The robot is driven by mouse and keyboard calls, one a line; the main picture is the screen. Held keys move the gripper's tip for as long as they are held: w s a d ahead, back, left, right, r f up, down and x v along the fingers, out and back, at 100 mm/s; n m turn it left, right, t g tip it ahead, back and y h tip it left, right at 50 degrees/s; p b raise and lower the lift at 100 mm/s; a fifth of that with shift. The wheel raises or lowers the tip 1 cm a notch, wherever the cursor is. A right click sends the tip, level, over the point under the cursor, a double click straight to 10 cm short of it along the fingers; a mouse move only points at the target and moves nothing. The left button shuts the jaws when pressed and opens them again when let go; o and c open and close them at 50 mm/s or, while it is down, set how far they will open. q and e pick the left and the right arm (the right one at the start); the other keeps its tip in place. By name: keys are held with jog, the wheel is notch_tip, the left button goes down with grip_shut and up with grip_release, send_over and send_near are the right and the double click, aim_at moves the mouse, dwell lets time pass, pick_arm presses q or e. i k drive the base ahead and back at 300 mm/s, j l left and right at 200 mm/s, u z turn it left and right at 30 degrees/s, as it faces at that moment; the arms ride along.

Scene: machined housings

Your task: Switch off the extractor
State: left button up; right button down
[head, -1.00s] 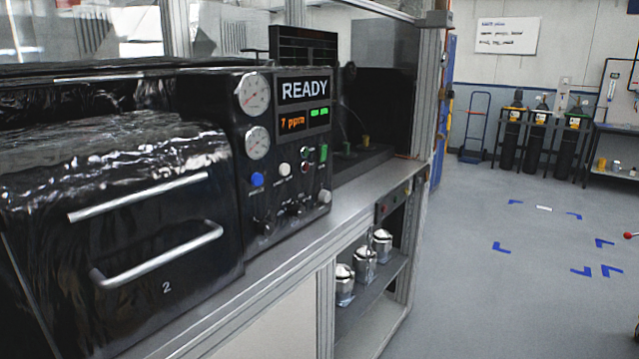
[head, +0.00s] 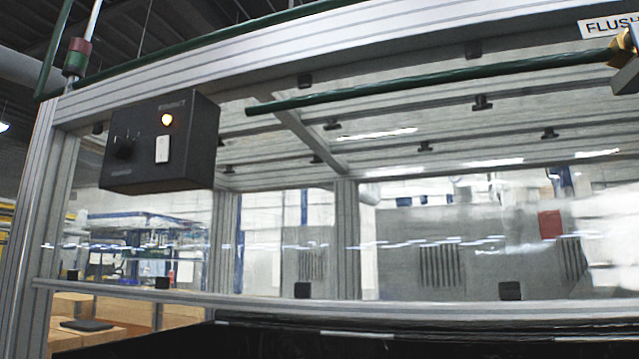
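A black control box (head: 160,142) hangs under the top beam of the aluminium frame, at the upper left of the head view. Its label is small and blurred; it may read "EXTRACT". The box carries a lit amber lamp (head: 167,120), a white rocker switch (head: 162,149) below the lamp, and a black rotary knob (head: 124,149) to the left. I cannot tell the rocker's position for sure. Neither of my grippers is in view.
The aluminium frame (head: 345,235) with clear panels fills the view. A green pipe (head: 440,82) runs under its top beam towards a brass fitting at the upper right, near a sign reading "FLUSH" (head: 608,27). Cardboard boxes (head: 75,308) stand behind at the lower left.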

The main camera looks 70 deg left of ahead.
aim_at(162, 142)
jog(key=u, duration=3.05)
